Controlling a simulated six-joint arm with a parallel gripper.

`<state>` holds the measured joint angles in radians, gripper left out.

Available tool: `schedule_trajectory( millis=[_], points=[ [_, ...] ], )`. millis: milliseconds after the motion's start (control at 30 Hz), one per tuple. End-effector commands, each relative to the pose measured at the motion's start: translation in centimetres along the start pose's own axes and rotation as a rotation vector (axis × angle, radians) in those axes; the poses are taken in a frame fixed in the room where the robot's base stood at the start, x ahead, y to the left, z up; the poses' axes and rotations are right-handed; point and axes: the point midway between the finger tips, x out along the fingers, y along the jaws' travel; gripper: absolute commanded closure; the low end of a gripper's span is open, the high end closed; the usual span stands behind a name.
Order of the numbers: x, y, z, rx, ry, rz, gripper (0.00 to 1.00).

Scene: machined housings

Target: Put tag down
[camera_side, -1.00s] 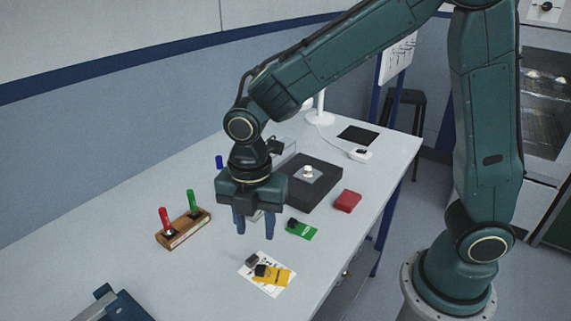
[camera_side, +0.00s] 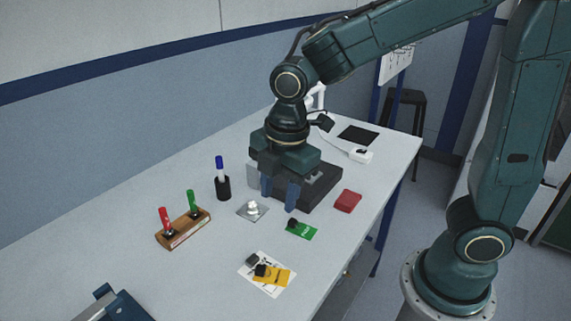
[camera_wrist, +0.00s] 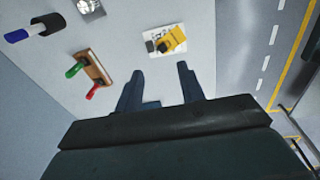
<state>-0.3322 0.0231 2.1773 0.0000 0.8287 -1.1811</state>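A yellow tag (camera_side: 276,275) with a black piece at one end lies on a white printed sheet (camera_side: 256,283) near the table's front edge. In the wrist view the yellow tag (camera_wrist: 174,38) and sheet (camera_wrist: 156,50) show beyond my fingers. A green tag (camera_side: 303,231) with a black piece lies flat on the table. My gripper (camera_side: 279,194) hangs in front of the dark block, behind and left of the green tag. In the wrist view my gripper (camera_wrist: 160,90) has its fingers apart with nothing between them.
A dark block (camera_side: 320,187) stands partly hidden behind my gripper. A metal plate with a knob (camera_side: 252,209), a marker cup (camera_side: 222,187), a wooden marker holder (camera_side: 184,230) and a red block (camera_side: 347,201) stand around. Table between holder and sheet is clear.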

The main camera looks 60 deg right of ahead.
Motion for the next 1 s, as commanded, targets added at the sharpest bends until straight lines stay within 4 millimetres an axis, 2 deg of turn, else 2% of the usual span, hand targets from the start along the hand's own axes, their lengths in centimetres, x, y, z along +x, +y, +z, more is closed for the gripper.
schedule_trajectory(
  millis=[33,200,500,800,1000],
  points=[
    [-1.1,-0.4,0.9,0.079,0.008,0.024,0.61],
    [-3.8,-2.0,3.4,0.351,0.037,0.089,0.61],
    [-7.4,-5.7,7.3,0.827,0.112,0.194,0.61],
    [-9.2,-9.8,10.1,1.270,0.218,0.284,0.61],
    [-9.6,-11.4,11.0,1.443,0.269,0.314,0.61]
  ],
)
